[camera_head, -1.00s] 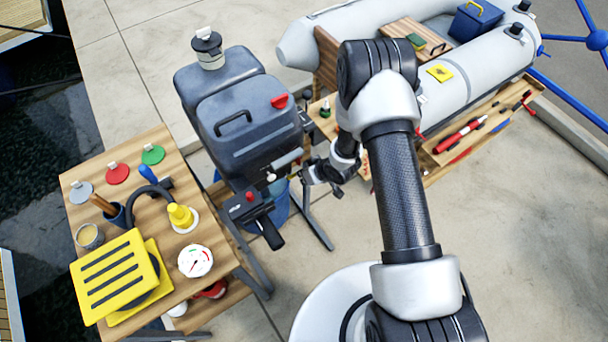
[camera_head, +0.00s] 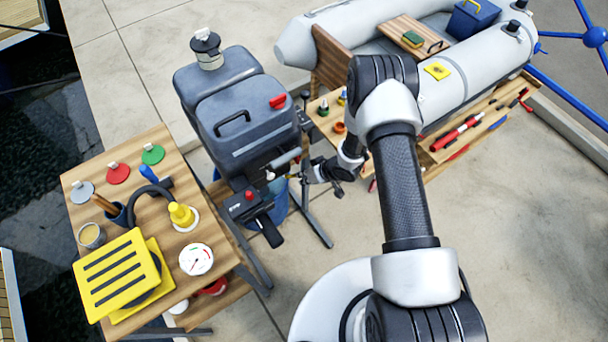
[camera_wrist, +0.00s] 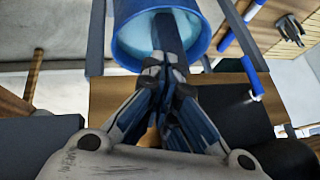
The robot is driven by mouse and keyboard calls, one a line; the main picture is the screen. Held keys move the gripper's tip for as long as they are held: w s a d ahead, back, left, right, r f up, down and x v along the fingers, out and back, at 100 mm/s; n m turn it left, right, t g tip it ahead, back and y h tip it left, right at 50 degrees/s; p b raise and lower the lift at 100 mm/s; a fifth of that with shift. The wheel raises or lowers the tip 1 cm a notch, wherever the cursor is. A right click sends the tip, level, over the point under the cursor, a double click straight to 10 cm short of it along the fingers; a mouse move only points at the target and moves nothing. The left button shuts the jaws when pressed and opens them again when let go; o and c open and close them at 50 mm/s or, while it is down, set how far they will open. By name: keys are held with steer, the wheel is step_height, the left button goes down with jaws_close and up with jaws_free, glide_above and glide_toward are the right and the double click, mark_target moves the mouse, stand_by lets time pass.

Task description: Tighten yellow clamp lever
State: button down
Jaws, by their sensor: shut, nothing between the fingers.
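The grey outboard motor (camera_head: 245,115) stands upright on its stand left of centre in the head view, with a black tiller handle (camera_head: 252,210) at its lower front. My gripper (camera_head: 306,172) is just right of the motor's lower part, close to the clamp area. I cannot tell whether it touches anything there. In the wrist view my gripper (camera_wrist: 163,72) has its fingers together with nothing held. A dark upright bar is just beyond the fingertips.
A blue bucket (camera_wrist: 125,50) is below the motor. A wooden table (camera_head: 160,220) with a yellow slotted block (camera_head: 115,275), a gauge and a yellow bottle stands left. A grey inflatable boat (camera_head: 470,85) lies upper right beside a tool-laden wooden bench. The floor at right is clear.

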steer(key=shift+s+a+f, duration=0.35)
steer(key=shift+a+f, duration=0.2)
steer(key=shift+f, duration=0.1)
stand_by(0.8)
steer(key=shift+r, duration=0.1)
steer(key=v, duration=1.2)
stand_by(0.4)
